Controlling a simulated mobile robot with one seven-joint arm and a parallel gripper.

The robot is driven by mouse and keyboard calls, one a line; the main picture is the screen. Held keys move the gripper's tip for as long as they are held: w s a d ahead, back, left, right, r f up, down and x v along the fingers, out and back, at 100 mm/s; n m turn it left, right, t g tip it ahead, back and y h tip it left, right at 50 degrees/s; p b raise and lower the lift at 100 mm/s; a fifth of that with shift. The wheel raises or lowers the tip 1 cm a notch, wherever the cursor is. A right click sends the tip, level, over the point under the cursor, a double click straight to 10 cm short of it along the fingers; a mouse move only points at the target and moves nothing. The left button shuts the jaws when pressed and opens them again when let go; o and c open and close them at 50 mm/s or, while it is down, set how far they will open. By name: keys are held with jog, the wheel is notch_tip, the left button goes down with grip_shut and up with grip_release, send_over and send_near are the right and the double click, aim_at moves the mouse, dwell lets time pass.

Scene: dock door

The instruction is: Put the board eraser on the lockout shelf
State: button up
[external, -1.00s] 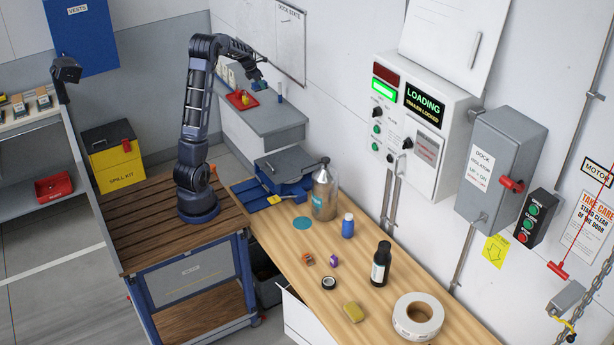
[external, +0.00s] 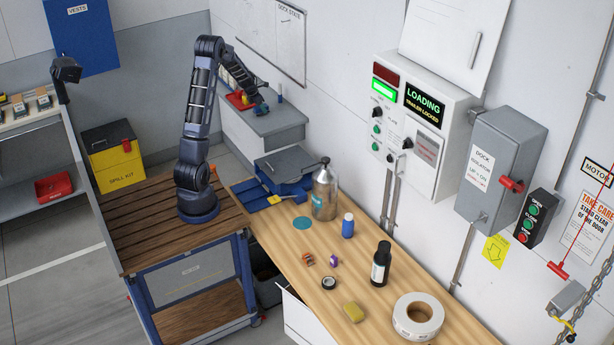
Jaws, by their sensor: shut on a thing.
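My gripper (external: 261,106) is at the lockout shelf (external: 278,125), the grey wall shelf below the whiteboard. It is shut on a small dark bluish thing, which I take to be the board eraser. The eraser is mostly hidden by the fingers and too small to make out clearly. It is low over the shelf, right of the red tray; I cannot tell whether it touches the surface.
The red tray (external: 236,100) with a yellow item sits on the shelf's left part. The shelf's front right is clear.

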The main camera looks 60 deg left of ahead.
jog(key=shift+f, duration=0.45)
jog(key=o, duration=1)
jog(key=shift+f, duration=0.1)
jog(key=v, duration=1.2)
jog(key=shift+s, duration=0.1)
